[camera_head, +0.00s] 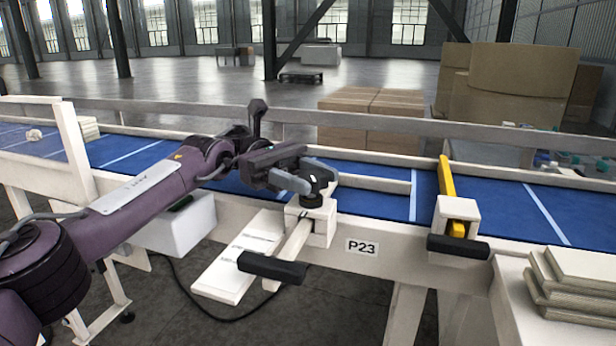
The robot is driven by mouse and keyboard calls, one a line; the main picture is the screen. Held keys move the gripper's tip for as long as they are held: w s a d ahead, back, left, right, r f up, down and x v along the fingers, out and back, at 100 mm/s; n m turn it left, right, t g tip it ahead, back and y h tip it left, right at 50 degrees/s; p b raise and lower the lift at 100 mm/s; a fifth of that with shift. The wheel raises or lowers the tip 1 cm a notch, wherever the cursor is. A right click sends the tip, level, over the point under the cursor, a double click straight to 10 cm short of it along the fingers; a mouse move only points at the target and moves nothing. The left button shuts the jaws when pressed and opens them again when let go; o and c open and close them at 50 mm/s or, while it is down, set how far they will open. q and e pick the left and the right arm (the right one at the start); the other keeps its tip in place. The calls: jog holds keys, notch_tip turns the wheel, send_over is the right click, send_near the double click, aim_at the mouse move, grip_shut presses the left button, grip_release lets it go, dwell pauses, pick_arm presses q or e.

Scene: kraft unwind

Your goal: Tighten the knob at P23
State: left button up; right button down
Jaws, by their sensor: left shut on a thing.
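The black knob (311,200) sits on top of a cream clamp block (318,220) at the conveyor's near rail, just left of the label P23 (361,247). My left gripper (308,181) reaches in from the left with its fingers around the knob and is shut on it. The fingers hide part of the knob. A cream bar with a black handle (272,267) sticks out from the block toward me. My right gripper is not in view.
A blue conveyor belt (376,204) runs behind the rail. To the right stand another block with a yellow bar (447,184) and a black handle (458,247), and stacked boards (575,283). Cardboard boxes (520,85) stand behind the belt.

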pick_arm(q)
jog(key=o, duration=0.8)
jog(key=shift+r, duration=0.25)
jog(key=shift+o, duration=0.6)
jog(key=shift+f, duration=0.15)
notch_tip(320, 180, up, 10)
jog(key=shift+d+p, duration=0.1)
jog(key=shift+p, duration=0.2)
notch_tip(320, 180, up, 4)
jog(key=p, duration=0.1)
notch_tip(320, 180, up, 6)
jog(key=p, duration=0.3)
send_over(310, 174)
jog(key=shift+w, duration=0.1)
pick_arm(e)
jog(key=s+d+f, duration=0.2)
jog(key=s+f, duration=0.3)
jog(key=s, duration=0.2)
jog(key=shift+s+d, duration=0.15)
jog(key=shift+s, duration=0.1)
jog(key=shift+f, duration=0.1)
